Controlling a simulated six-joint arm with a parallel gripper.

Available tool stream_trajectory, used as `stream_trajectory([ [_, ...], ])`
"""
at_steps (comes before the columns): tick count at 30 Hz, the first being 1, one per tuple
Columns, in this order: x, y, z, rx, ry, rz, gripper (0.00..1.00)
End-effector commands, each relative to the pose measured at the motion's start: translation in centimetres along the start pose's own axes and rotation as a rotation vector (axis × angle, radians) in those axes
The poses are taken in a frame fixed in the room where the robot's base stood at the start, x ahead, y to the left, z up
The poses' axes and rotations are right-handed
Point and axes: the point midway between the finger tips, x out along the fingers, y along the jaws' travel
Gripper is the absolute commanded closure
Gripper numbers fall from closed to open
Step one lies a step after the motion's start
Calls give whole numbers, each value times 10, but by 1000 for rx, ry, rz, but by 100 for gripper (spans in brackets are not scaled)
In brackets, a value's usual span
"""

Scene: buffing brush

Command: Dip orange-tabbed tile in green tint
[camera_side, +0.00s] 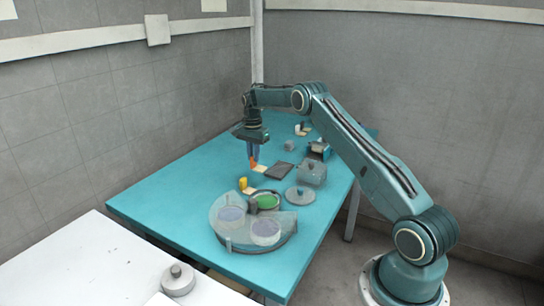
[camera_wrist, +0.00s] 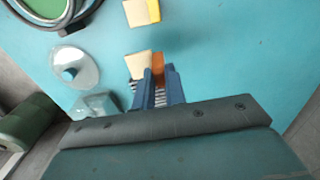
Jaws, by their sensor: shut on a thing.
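The orange-tabbed tile (camera_wrist: 139,64) has a cream plate and an orange tab (camera_wrist: 158,68). My gripper (camera_wrist: 156,84) is shut on the orange tab, with blue fingers on either side. In the side view my gripper (camera_side: 254,154) points down over the teal table, with the orange tab (camera_side: 253,162) at its tips. I cannot tell whether the tile touches the table. The green tint (camera_side: 266,202) sits in a round dark-rimmed well on the grey round tray (camera_side: 226,237), nearer the side camera than my gripper. The green tint also shows at the top left of the wrist view (camera_wrist: 45,8).
A yellow-tabbed tile (camera_side: 244,185) lies between my gripper and the tray. Two pale violet wells (camera_side: 231,214) share the tray. A grey knobbed lid (camera_side: 300,196), a clear box (camera_side: 313,172) and a dark pad (camera_side: 279,170) lie nearby. The table's left side is clear.

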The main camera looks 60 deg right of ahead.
Motion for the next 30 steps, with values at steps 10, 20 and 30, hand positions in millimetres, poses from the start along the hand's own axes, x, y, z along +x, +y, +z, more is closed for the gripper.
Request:
stream_trajectory([
  [10, -13, 16, 31, -2, 0, 0, 100],
  [20, -26, 45, 70, -2, 0, 0, 100],
  [30, -34, 84, 109, -1, 0, 0, 100],
])
